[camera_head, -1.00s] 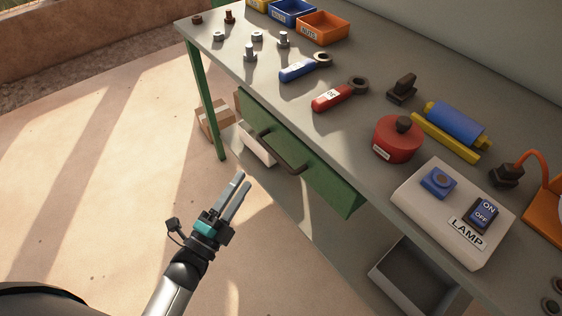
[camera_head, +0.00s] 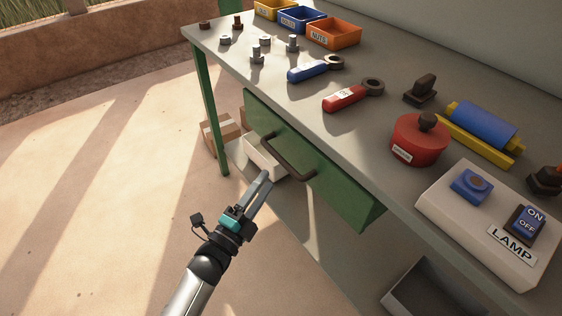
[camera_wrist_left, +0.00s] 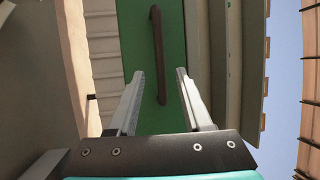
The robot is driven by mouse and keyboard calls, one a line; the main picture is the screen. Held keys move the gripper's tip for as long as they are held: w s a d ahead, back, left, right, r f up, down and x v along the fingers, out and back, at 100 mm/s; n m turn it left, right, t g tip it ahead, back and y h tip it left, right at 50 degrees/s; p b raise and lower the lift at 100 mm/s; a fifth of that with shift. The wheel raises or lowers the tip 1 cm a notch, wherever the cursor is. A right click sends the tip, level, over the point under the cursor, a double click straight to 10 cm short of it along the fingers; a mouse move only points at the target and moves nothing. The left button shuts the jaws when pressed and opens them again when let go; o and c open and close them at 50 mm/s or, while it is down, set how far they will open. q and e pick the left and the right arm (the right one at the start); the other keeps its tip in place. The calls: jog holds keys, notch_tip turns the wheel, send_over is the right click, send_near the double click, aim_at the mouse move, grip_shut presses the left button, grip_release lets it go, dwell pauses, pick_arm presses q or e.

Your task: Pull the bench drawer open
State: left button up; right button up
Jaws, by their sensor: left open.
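The green bench drawer (camera_head: 340,188) sits under the grey bench top, its front close under the bench edge; it looks closed. A dark bar handle (camera_head: 285,155) stands out from its front. My left gripper (camera_head: 266,178) is open and empty, in front of the drawer and just short of the handle. In the left wrist view the handle (camera_wrist_left: 158,50) runs upright between my two fingers (camera_wrist_left: 159,76), against the green drawer front (camera_wrist_left: 178,112). I see no contact with it. My right gripper is not in view.
The bench top (camera_head: 310,125) holds a red wrench (camera_head: 345,98), a blue wrench (camera_head: 308,71), a red round pot (camera_head: 418,142) and a lamp switch box (camera_head: 488,215). Boxes (camera_head: 220,135) stand beneath. A grey bin (camera_head: 430,290) is below right. The floor at left is clear.

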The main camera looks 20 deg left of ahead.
aim_at(281, 158)
pick_arm(q)
jog(key=b+x, duration=0.1)
jog(key=x, duration=0.7)
jog(key=shift+w, duration=0.15)
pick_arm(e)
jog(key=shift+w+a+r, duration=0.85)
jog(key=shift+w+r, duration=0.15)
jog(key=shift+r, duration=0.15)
pick_arm(q)
jog(key=shift+c, duration=0.2)
grip_shut()
